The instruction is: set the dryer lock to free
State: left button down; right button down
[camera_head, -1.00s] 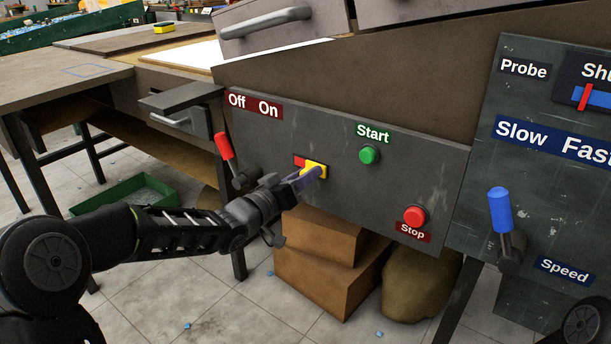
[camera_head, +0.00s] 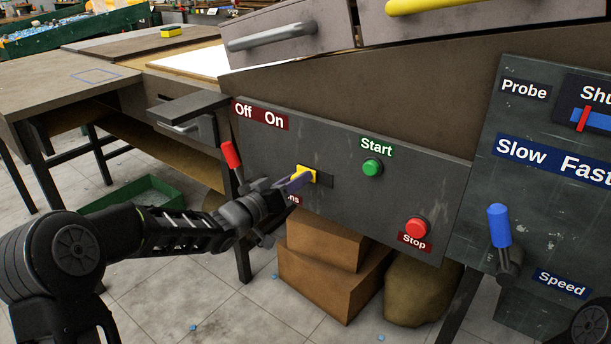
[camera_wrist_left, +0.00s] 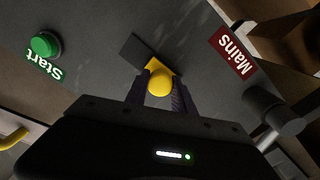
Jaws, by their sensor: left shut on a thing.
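A yellow sliding catch (camera_head: 308,173) sits at the left end of a short slot on the dark grey panel (camera_head: 330,205). The bare dark part of the slot (camera_head: 326,182) shows to its right. My left gripper (camera_head: 293,183) is shut on the yellow catch. In the left wrist view the catch's round yellow knob (camera_wrist_left: 160,84) is between the two fingers, with the dark slot (camera_wrist_left: 132,47) beside it. No label for the catch is readable. My right gripper is not in view.
A red-handled lever (camera_head: 231,155) under the Off/On label stands just left of my gripper. A green Start button (camera_head: 372,167) and a red Stop button (camera_head: 417,228) are to the right. A blue-handled lever (camera_head: 499,226) is farther right. Cardboard boxes (camera_head: 325,280) lie below the panel.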

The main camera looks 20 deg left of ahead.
pick_arm(q)
jog(key=shift+a, duration=0.15)
jog(key=c, duration=1.1)
grip_release()
jog(key=shift+w, duration=0.1)
jog(key=p+v, duration=0.2)
jog(key=v, duration=0.6)
